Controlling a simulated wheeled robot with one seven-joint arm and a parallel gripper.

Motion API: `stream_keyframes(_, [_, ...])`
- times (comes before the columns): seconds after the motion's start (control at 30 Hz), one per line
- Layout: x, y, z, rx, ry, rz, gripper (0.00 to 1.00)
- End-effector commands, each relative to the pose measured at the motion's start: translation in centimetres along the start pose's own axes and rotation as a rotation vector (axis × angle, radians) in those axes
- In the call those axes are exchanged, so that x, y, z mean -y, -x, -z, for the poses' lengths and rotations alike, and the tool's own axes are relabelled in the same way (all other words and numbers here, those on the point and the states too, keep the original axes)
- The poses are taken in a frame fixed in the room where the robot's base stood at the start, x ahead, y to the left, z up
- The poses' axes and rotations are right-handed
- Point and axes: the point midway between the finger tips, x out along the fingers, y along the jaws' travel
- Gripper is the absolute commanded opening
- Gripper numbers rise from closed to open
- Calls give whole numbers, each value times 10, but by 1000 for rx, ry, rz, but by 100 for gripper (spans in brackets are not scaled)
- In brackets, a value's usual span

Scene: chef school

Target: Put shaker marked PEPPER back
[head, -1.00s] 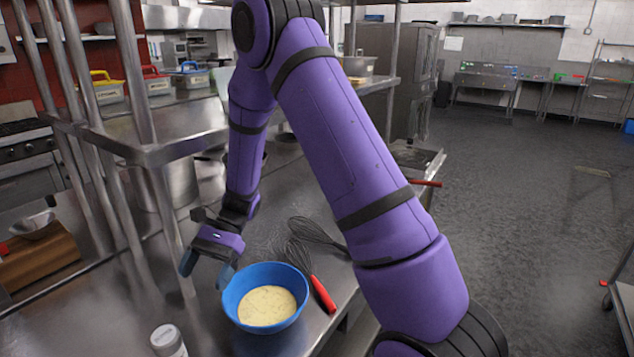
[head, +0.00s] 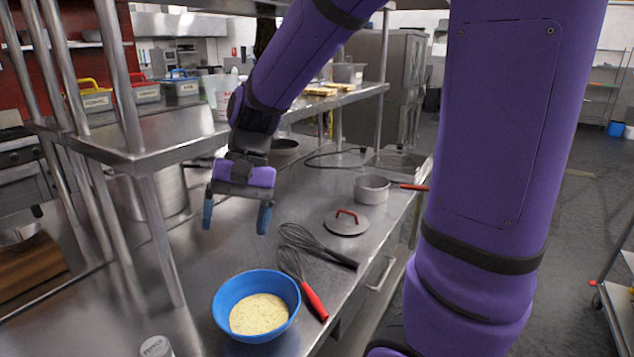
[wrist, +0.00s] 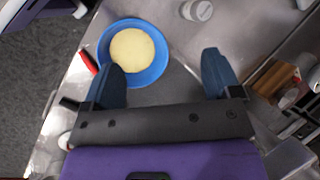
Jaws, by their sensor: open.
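A small shaker (head: 157,347) with a pale lid stands on the steel counter at the bottom edge of the head view, partly cut off. It also shows at the top of the wrist view (wrist: 198,10); its lid has lettering too small to read for sure. My gripper (head: 236,218) is open and empty, fingers pointing down, above the counter beyond the blue bowl. In the wrist view the gripper (wrist: 162,68) has nothing between its fingers. The shaker is apart from it, on the near side beside the bowl.
A blue bowl (head: 222,306) of pale yellow mixture stands near the counter's front edge. Two whisks (head: 302,277), a lid (head: 345,223) and a saucepan (head: 371,190) lie to its right. Steel shelf posts (head: 160,235) and a raised shelf (head: 175,140) stand at the left.

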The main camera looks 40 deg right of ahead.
Motion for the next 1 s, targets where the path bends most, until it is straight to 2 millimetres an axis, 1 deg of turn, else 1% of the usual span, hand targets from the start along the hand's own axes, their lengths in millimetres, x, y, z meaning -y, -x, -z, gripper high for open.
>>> stream_keyframes(0.03, [-3, 7, -8, -38, 28, -9, 84])
stream_keyframes(0.1, [-9, 15, -17, -85, 65, -27, 84])
stream_keyframes(0.5, [-42, 54, -66, -366, 263, -133, 84])
stream_keyframes(0.8, [-67, 76, -100, -574, 393, -222, 84])
stream_keyframes(1.0, [-78, 83, -114, -661, 443, -264, 84])
